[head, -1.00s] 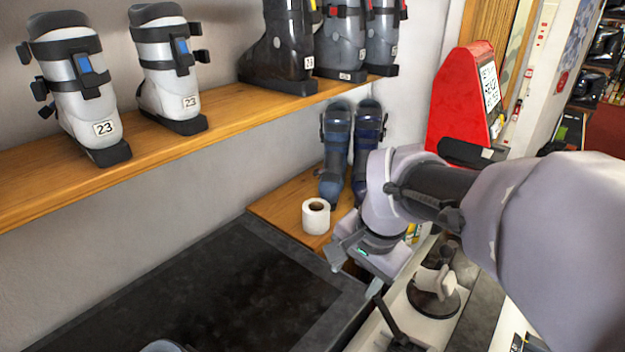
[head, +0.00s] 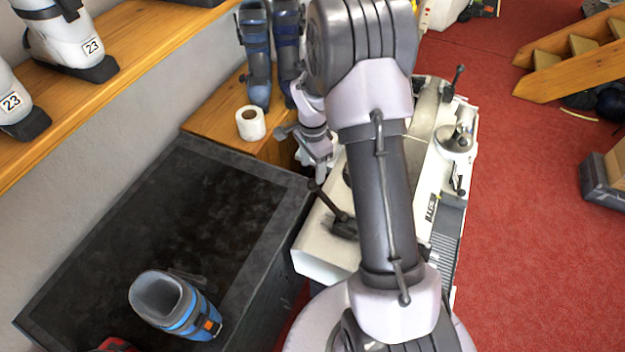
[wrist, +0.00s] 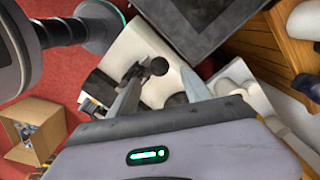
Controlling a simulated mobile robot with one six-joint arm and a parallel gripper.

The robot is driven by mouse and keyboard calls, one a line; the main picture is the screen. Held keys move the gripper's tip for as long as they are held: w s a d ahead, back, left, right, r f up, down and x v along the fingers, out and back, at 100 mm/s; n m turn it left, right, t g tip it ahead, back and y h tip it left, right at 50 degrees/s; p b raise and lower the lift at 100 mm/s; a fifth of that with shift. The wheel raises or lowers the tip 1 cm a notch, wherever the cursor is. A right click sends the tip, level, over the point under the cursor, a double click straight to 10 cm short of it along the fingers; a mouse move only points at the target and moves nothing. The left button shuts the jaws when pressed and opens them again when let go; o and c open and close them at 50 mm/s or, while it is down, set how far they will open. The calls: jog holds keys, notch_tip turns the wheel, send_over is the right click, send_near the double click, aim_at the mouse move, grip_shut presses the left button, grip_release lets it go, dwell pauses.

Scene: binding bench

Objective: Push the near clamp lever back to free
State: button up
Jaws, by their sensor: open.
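The near clamp lever (head: 333,204) is a black lever with a round knob on the white binding bench (head: 318,251). In the head view it leans up and to the left from its dark base. My gripper (head: 305,153) is just above and beyond the knob, partly hidden behind my arm. In the wrist view my gripper (wrist: 162,88) is open, its two grey fingers apart. A black ball-knobbed lever (wrist: 157,67) shows beyond the fingertips, in line with the gap. I cannot tell if a finger touches it. Nothing is held.
A second black lever (head: 456,79) stands at the bench's far end. A dark-topped table (head: 165,215) with a blue boot (head: 172,305) lies to the left. A white paper roll (head: 250,124) and blue boots stand on a wooden bench behind. Red floor is open at right.

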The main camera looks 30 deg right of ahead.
aim_at(313, 180)
notch_tip(313, 180, down, 7)
jog(key=shift+s+r, duration=0.1)
grip_shut()
dwell(0.3)
